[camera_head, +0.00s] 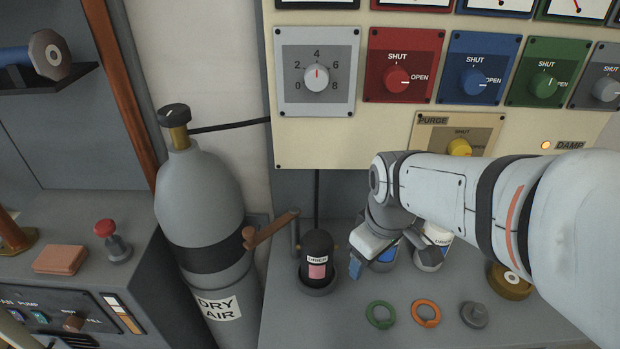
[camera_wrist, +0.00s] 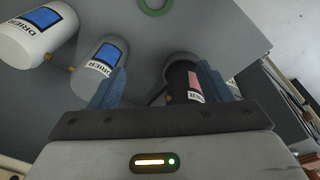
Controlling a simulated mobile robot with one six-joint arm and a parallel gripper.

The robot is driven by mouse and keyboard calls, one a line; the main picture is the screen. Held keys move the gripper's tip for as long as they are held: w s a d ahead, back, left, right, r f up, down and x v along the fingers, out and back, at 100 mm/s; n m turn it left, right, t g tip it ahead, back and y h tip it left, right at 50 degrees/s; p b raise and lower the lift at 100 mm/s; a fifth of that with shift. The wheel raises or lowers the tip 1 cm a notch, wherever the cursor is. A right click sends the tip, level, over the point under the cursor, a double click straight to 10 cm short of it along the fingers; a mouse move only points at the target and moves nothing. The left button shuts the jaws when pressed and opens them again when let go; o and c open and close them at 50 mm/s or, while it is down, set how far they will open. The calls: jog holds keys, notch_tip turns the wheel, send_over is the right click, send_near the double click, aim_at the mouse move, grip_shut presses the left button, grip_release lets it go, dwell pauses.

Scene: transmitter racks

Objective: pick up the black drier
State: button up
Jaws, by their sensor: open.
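The black drier (camera_head: 318,250) stands upright on the grey bench in the head view, with a pink window and a white label. In the wrist view the black drier (camera_wrist: 181,82) shows between my two blue fingers, nearer the right one, which covers part of its label. My gripper (camera_wrist: 160,70) is open and empty. In the head view my gripper (camera_head: 357,264) is just right of the black drier, apart from it. A grey drier with a blue window (camera_wrist: 104,58) is partly behind the left finger, and a white drier (camera_wrist: 36,36) is farther left.
A crank with a copper handle (camera_head: 270,229) stands close left of the black drier. The grey dry air cylinder (camera_head: 203,205) is farther left. The control panel rises behind.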

aim_at(317, 238)
jog(key=o, duration=0.4)
jog(key=w+a+n+p, duration=0.1)
jog(key=n, duration=0.2)
jog(key=w+a+n+p, duration=0.1)
jog(key=w+a+n, duration=0.1)
jog(key=n, duration=0.1)
jog(key=w+a+n+g+p, duration=0.1)
jog(key=n, duration=0.2)
jog(key=shift+w+a+r+p, duration=0.3)
jog(key=shift+w+r+p, duration=0.05)
jog(key=shift+w, duration=0.05)
jog(key=w+a+n+p, duration=0.1)
jog(key=n, duration=0.2)
jog(key=w+a+f+n+p, duration=0.1)
jog(key=a+n, duration=0.1)
jog(key=n, duration=0.1)
jog(key=w+a+f+n+p, duration=0.1)
jog(key=n, duration=0.2)
jog(key=shift+a+g, duration=0.4)
jog(key=shift+w+a+f+n, duration=0.1)
jog(key=shift+a+f+n, duration=0.1)
jog(key=shift+n, duration=0.1)
jog(key=shift+f, duration=0.25)
jog(key=shift+s+f+p, duration=0.2)
jog(key=shift+f+p, duration=0.75)
jog(key=shift+f, duration=2.75)
